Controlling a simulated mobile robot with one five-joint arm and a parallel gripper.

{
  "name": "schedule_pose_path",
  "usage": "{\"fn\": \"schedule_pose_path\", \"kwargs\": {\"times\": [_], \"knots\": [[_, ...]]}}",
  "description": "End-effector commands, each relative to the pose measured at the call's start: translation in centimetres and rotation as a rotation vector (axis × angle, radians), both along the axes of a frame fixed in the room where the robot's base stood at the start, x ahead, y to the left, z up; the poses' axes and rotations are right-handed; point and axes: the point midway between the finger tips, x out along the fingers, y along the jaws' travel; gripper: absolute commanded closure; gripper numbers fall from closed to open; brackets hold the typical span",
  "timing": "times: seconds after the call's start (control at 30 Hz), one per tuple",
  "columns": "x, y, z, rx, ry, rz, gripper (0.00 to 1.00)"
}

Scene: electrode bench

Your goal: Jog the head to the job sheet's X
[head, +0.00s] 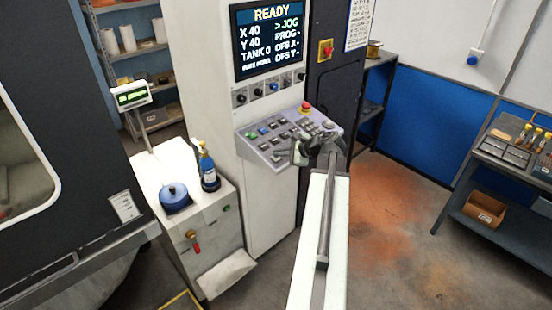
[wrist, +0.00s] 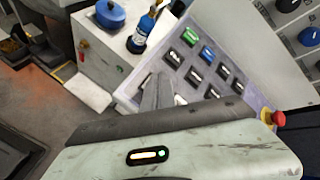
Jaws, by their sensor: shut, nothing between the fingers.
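The machine's screen (head: 268,38) reads READY, X 40, Y 40, TANK 0, with the ">" mark beside JOG. A sloped key panel (head: 268,148) sits below it, with rows of dark keys, one blue and one green. In the wrist view the panel (wrist: 235,98) shows the green key (wrist: 207,55) and blue key (wrist: 190,36). My gripper (head: 318,142) is shut and empty at the panel's right part. In the wrist view its fingers (wrist: 158,92) reach over the panel's lower edge; whether they touch a key cannot be told.
A red emergency button (head: 305,106) stands at the panel's upper right. A row of knobs (head: 258,89) is under the screen. A white cabinet (head: 205,225) at left bears a blue bottle (head: 208,168) and blue-lidded pot (head: 174,196).

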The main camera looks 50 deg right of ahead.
Motion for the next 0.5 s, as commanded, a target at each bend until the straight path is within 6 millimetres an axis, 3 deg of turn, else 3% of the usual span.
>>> {"fn": "schedule_pose_path", "kwargs": {"times": [0.5], "knots": [[0.11,-0.01,-0.51,0.000,0.000,0.000,1.00]]}}
